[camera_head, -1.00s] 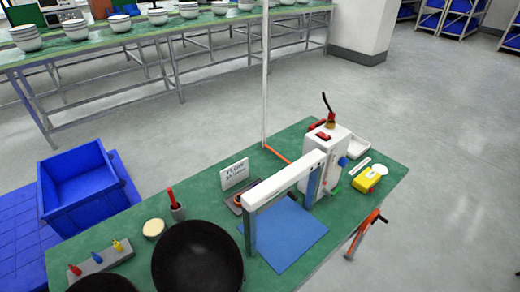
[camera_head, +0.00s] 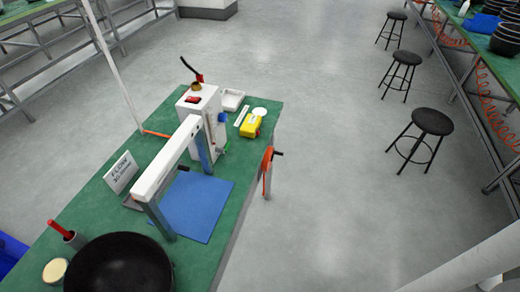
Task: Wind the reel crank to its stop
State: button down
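I cannot tell how far the crank is turned. My gripper is not in view. A pale tube-like part, likely my own arm, crosses the lower right corner, well apart from the reel.
The green table (camera_head: 232,215) carries a white machine (camera_head: 202,118), a white arch over a blue mat (camera_head: 200,205), a yellow box (camera_head: 250,126) and a black bowl (camera_head: 118,268). Floor right of the reel is clear up to several black stools (camera_head: 432,122).

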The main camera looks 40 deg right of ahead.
aim_at(268, 158)
jog(key=i+l+z, duration=0.2)
jog(key=z, duration=0.2)
jog(key=i+l+z, duration=0.1)
jog(key=i+z, duration=0.25)
jog(key=i+l+z, duration=0.1)
jog(key=z, duration=0.3)
jog(key=i, duration=0.05)
